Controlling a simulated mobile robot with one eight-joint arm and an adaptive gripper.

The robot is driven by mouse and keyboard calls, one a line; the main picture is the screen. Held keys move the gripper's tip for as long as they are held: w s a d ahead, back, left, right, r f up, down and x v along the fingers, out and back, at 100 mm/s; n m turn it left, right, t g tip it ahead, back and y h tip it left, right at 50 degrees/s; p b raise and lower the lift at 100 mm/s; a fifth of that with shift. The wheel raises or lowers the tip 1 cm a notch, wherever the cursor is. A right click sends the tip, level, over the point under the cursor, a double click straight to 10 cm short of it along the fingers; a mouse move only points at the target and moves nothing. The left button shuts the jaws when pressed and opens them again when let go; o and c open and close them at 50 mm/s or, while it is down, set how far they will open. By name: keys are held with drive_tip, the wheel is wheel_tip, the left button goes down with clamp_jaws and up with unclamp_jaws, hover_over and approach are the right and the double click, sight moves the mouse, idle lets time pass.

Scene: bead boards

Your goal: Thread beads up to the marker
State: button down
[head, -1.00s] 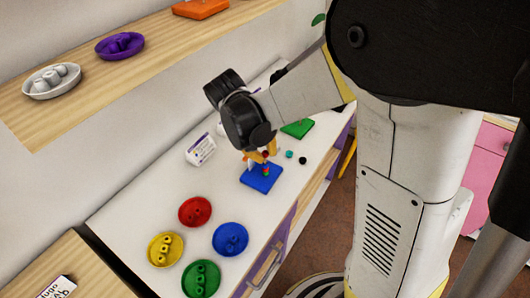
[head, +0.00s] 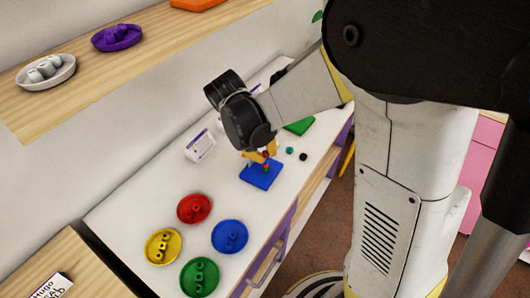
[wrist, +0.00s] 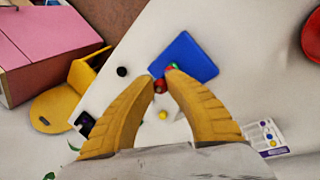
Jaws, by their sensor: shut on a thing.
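The blue board (head: 259,176) lies on the white counter, below my gripper (head: 264,155). It also shows in the wrist view (wrist: 188,55). My yellow fingers are shut on a red bead (wrist: 160,86) at the board's near edge in that view. A small green bead (wrist: 174,65) shows just past the fingertips, over the board. The peg is mostly hidden by the fingers, and I cannot tell whether the red bead is around it. No marker can be made out.
Red (head: 181,216), yellow (head: 149,254), blue (head: 216,246) and green (head: 186,287) dishes hold beads at the front. A white card (head: 200,147) stands behind. A teal bead (head: 289,150) and a black bead (head: 304,157) lie right of the board. A green board (head: 299,127) lies farther back.

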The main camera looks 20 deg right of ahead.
drive_tip(key=c, duration=1.4)
unclamp_jaws()
drive_tip(key=v, duration=1.2)
